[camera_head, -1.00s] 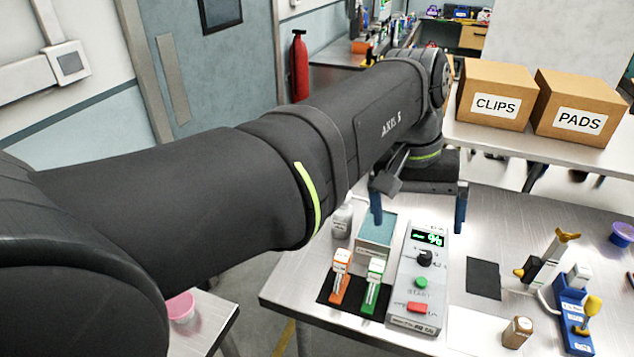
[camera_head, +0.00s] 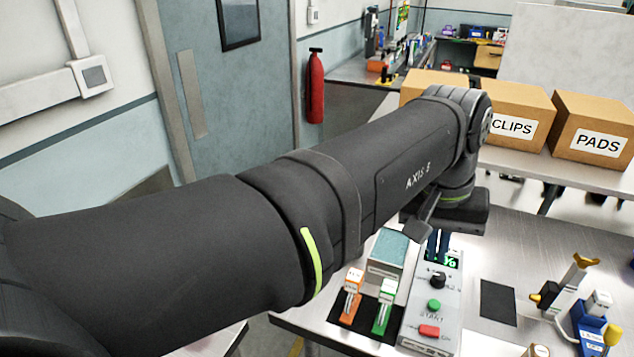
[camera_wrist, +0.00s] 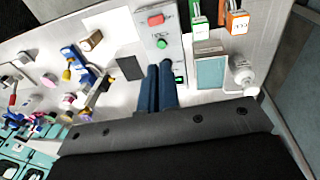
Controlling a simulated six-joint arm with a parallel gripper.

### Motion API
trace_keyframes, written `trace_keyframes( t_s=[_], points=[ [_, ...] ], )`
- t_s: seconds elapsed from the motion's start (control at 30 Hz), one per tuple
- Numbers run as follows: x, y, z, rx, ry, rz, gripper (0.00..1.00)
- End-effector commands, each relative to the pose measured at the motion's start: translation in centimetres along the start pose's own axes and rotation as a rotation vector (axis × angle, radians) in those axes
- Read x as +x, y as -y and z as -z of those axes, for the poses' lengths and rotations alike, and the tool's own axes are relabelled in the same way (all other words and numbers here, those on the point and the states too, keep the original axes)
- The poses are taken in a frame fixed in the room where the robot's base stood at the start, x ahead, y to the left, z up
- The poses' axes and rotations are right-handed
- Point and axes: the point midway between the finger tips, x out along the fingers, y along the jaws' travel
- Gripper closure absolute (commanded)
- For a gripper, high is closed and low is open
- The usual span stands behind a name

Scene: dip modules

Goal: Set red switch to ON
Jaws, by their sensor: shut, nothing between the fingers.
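The red switch (camera_head: 429,330) is a red rocker at the near end of a light grey control box (camera_head: 447,305). The box also has a green button (camera_head: 434,304), a black knob (camera_head: 438,280) and a lit green display (camera_head: 452,263). In the wrist view the red switch (camera_wrist: 156,19) is at the top, beyond the green button (camera_wrist: 162,43). My gripper (camera_head: 438,244) is shut and empty, its blue fingers over the display end of the box. I cannot read the switch's position.
Left of the box, an orange module (camera_head: 350,303) and a green module (camera_head: 383,310) stand on a black mat, with a teal-topped block (camera_head: 389,247) behind. A black pad (camera_head: 498,302) and a blue stand (camera_head: 590,325) are to the right. Cartons (camera_head: 520,112) stand on the back table.

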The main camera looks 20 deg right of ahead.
Motion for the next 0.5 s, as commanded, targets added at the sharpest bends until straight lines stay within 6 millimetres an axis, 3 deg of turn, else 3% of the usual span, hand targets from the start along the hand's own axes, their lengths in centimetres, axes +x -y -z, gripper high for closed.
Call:
trace_keyframes(
  t_s=[0.2,0.5],
  points=[
    [3.6,-1.6,-2.0,0.024,-0.118,0.048,1.0],
    [5.6,-2.5,-3.1,0.042,-0.203,0.054,1.0]
  ],
)
